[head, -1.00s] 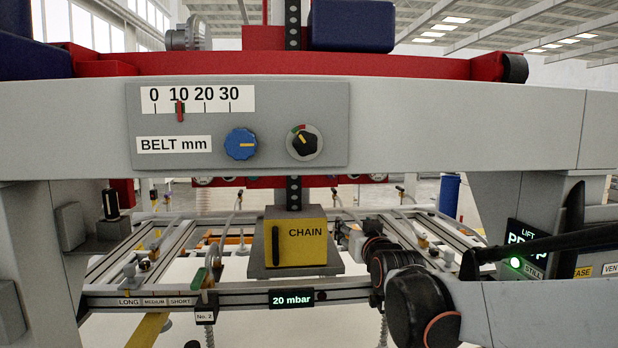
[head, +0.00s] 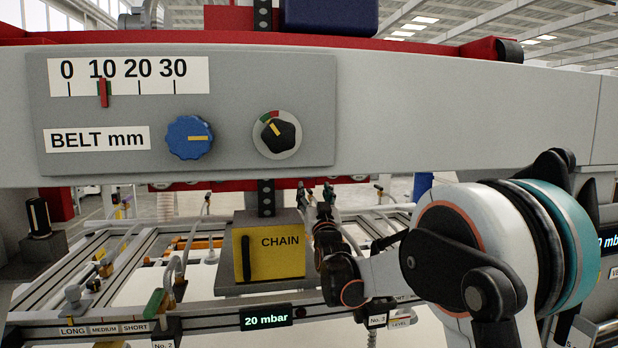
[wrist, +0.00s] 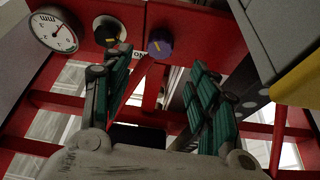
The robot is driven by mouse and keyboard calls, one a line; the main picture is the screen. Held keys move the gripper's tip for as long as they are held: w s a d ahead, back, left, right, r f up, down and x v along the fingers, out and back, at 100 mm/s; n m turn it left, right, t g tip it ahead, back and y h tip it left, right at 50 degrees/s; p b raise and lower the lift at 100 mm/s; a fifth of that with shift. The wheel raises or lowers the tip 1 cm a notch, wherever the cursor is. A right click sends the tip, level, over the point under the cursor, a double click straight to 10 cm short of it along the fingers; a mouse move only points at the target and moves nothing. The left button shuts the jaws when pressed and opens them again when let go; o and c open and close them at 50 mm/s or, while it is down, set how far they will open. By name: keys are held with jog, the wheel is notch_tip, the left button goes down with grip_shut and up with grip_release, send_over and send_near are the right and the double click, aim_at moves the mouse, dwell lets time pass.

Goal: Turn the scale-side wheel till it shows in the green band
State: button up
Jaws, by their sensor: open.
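On the grey beam, the belt scale (head: 192,76) runs from 0 to 30 mm. Its red pointer (head: 103,94) is near 10, with a sliver of green at its right side. The blue wheel (head: 189,138) beneath the scale has its yellow mark pointing right. A black knob (head: 277,135) with a small red-green arc is to its right. My gripper (head: 319,192) is below and behind the beam, apart from both. In the wrist view, my gripper (wrist: 158,60) is open and empty; a blue-purple knob (wrist: 159,43) on a red panel shows beyond its fingers.
A yellow CHAIN box (head: 278,251) hangs left of my arm, above the suction frame (head: 205,318). A display (head: 266,318) reads 20 mbar. The wrist view also shows a round gauge (wrist: 53,30) and a black knob (wrist: 108,30). The space before the grey panel is clear.

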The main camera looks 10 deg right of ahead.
jog(key=x, duration=0.9)
jog(key=c, duration=1.1)
